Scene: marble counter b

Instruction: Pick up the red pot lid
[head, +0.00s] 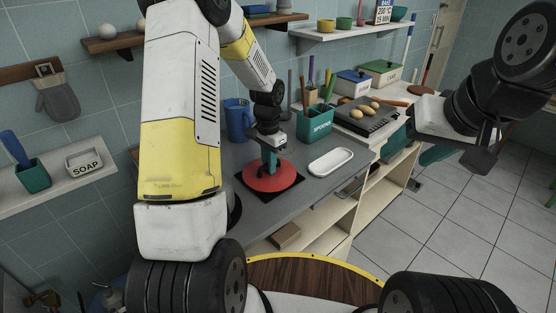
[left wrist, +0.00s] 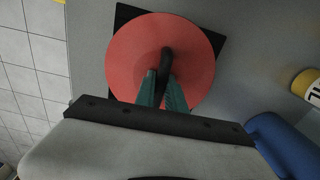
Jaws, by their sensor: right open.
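The red pot lid (head: 286,178) lies flat on a black square mat (head: 245,184) on the grey counter. Its round red disc also shows in the left wrist view (left wrist: 125,55), with a dark arched handle (left wrist: 167,58) at its middle. My left gripper (head: 270,163) points down over the lid. In the left wrist view its green fingers (left wrist: 162,80) stand close on both sides of the handle and appear to press on it. The lid looks level and resting on the mat. My right gripper (head: 413,150) is open and empty, off to the right beyond the counter's edge.
A white oval dish (head: 331,162) lies right of the mat. A green utensil holder (head: 315,125), a blue pitcher (head: 238,120) and a dark tray (head: 367,123) with several brown items stand behind. Shelves lie below the counter's front edge.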

